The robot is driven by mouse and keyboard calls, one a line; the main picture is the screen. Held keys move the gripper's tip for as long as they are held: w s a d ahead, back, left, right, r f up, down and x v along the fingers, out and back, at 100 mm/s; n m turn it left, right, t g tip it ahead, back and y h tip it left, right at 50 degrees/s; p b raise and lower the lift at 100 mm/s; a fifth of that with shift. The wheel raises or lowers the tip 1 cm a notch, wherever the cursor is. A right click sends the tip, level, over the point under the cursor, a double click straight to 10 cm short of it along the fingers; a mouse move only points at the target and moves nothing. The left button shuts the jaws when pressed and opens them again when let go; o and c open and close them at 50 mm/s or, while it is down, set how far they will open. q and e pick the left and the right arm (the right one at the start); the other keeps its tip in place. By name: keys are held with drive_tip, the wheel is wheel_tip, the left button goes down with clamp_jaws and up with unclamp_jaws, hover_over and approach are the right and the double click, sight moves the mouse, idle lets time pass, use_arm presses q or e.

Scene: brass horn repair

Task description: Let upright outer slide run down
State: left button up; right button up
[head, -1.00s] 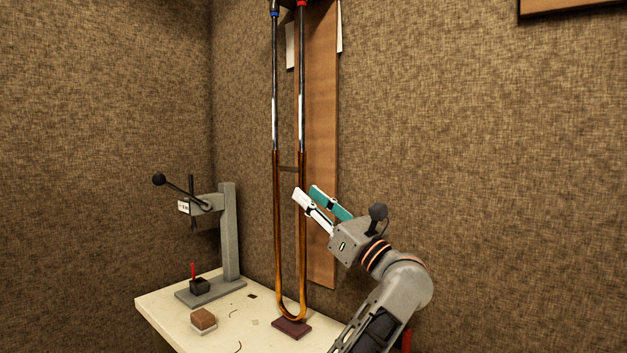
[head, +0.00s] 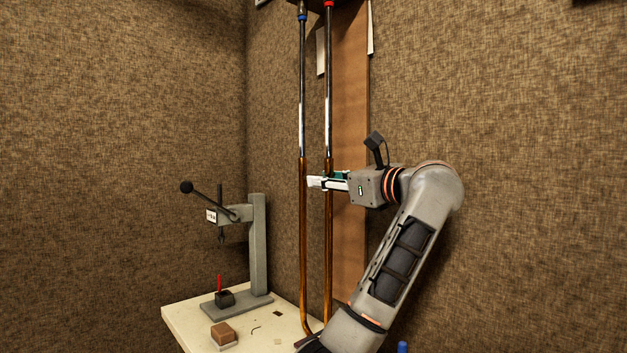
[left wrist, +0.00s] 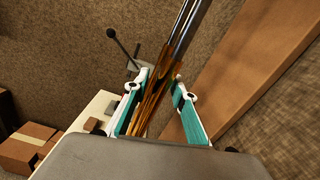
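The outer slide (head: 303,235) is a long brass U of two tubes, standing upright with its top around mid-height. Two chrome inner tubes (head: 302,90) rise from it to blue and red marked ends at the top. My left gripper (head: 318,182) is at the slide's upper part, its fingers reaching across the right brass tube. In the left wrist view the brass slide (left wrist: 152,100) runs between the spread fingers, with a gap at least on one side; contact is unclear. The slide's bottom bend is partly hidden by my arm. My right gripper is not in view.
A cream bench (head: 190,320) stands below, with a grey lever press (head: 258,240), a black block with a red pin (head: 225,299) and a brown block (head: 223,333). A wooden board (head: 350,230) is on the wall behind the slide. Boxes (left wrist: 25,145) show at lower left.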

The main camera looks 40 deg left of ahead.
sight(305, 176)
use_arm(q)
drive_tip(key=shift+w+a, duration=0.15)
drive_tip(key=shift+a, duration=1.95)
clamp_jaws()
drive_tip(key=shift+r, duration=0.1)
